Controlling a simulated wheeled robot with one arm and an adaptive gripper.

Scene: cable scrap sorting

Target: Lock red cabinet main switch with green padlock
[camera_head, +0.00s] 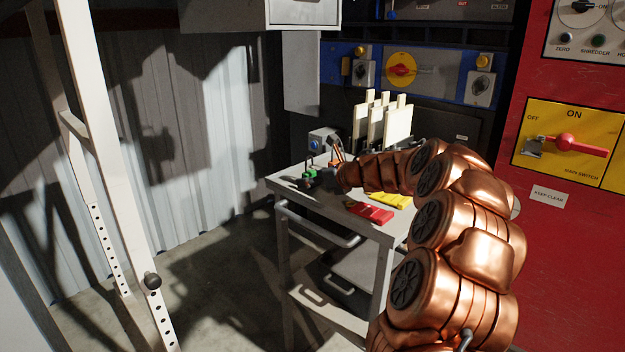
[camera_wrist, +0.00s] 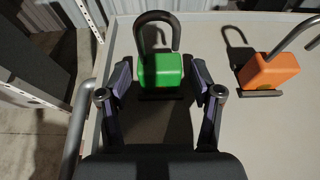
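The green padlock (camera_wrist: 160,70) lies on the grey table between my gripper's two fingers (camera_wrist: 161,80) in the wrist view. My gripper is open, with a small gap on each side of the padlock body. The padlock's dark shackle loops above the body; I cannot tell if it is latched. In the head view the green padlock (camera_head: 309,172) is small near the table's left side, beside my gripper (camera_head: 318,180). The red cabinet (camera_head: 560,245) stands at right. Its main switch (camera_head: 568,142) has a red handle lying roughly horizontal on a yellow plate, with a grey metal piece at its left.
An orange padlock (camera_wrist: 268,70) lies right of the green one on the table (camera_wrist: 225,130). Red (camera_head: 370,212) and yellow (camera_head: 392,200) items lie on the table's front part. A white post (camera_head: 105,150) stands at left. Bare floor (camera_head: 215,275) lies left of the table.

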